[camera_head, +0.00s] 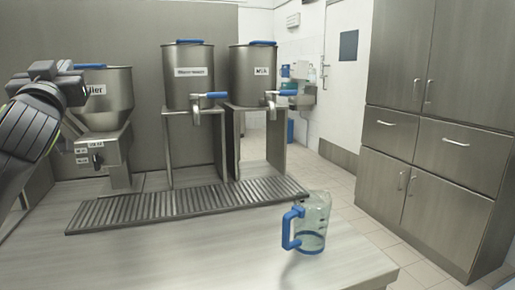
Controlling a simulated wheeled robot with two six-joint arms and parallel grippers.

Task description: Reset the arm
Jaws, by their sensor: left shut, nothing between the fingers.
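My left arm comes in from the left edge, and its black gripper (74,86) is shut and empty. It is raised in front of the left steel filler (110,95) and hides part of that filler's label. It is well apart from the clear cup (315,218) with the blue handle, which stands upright on the table (200,255) near its right front edge. My right gripper is not in view.
Two labelled steel tanks with blue-handled taps, the middle one (187,62) and the right one (255,62), stand on raised stands. A ribbed drip grate (185,203) lies before them. Cabinets (440,120) stand beyond on the right. The table's front is clear.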

